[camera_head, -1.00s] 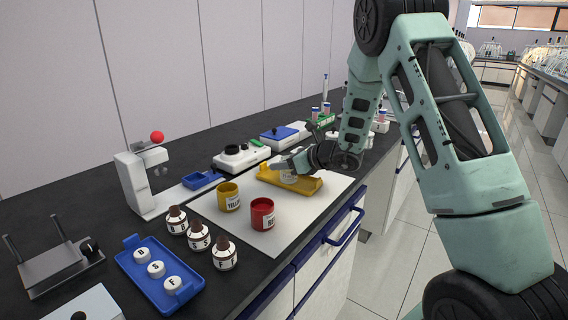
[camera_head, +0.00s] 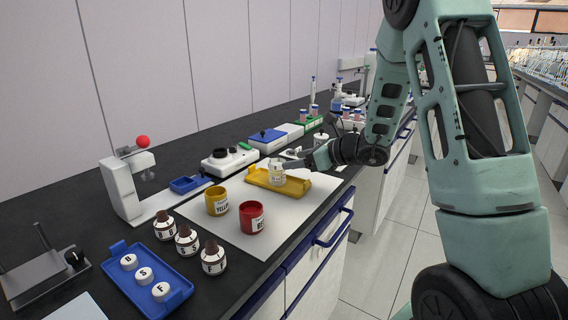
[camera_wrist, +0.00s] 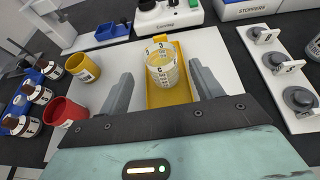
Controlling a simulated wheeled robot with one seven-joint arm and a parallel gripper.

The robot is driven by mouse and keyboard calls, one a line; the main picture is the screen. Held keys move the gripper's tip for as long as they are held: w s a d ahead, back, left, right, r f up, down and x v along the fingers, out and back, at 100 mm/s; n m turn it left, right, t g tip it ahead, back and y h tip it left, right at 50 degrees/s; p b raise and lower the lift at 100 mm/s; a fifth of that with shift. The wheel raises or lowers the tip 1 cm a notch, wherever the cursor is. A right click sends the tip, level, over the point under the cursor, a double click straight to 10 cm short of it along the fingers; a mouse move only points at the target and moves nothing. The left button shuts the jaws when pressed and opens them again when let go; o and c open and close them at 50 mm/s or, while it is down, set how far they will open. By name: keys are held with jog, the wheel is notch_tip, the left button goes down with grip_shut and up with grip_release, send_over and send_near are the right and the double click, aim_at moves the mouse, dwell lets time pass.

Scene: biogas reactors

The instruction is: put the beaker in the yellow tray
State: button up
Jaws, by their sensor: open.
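The beaker (camera_head: 277,174) is a clear, whitish cup with markings. It stands upright in the yellow tray (camera_head: 298,187), toward its middle. In the wrist view the beaker (camera_wrist: 161,70) shows inside the tray (camera_wrist: 170,98), between and just beyond my finger tips. My gripper (camera_wrist: 160,82) is open, with one finger on each side and visible gaps to the beaker. In the head view my gripper (camera_head: 290,165) is just right of the beaker, low over the tray.
A yellow cup (camera_head: 217,201) and a red cup (camera_head: 251,217) stand left of the tray on the white mat (camera_head: 283,215). Brown bottles (camera_head: 187,240) and a blue tray with round stoppers (camera_head: 128,276) are further left. Instruments (camera_head: 229,161) stand behind.

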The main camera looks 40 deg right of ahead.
jog(key=shift+v, duration=1.25)
jog(key=s+a+n+g+y, duration=0.1)
jog(key=s+a+n+g, duration=0.3)
jog(key=a, duration=0.5)
jog(key=s+a+n+g+y, duration=0.2)
jog(key=s+a+n+g, duration=0.15)
jog(key=a+n, duration=0.35)
jog(key=s+a+n+g+y, duration=0.1)
jog(key=s+a+n+g, duration=0.25)
jog(key=a, duration=0.65)
jog(key=s+a+f+n+h, duration=0.1)
jog(key=s+a+n+h, duration=0.2)
jog(key=s+n, duration=0.6)
jog(key=s+a+f+n+g+h, duration=0.1)
jog(key=s+n+h, duration=0.4)
jog(key=s+n, duration=0.5)
jog(key=a+f+n, duration=0.1)
jog(key=a+n, duration=0.1)
jog(key=n, duration=0.3)
jog(key=shift+a+n+h, duration=0.3)
jog(key=shift+a+n, duration=0.05)
notch_tip(320, 180, up, 9)
jog(key=p, duration=0.9)
jog(key=shift+r, duration=0.1)
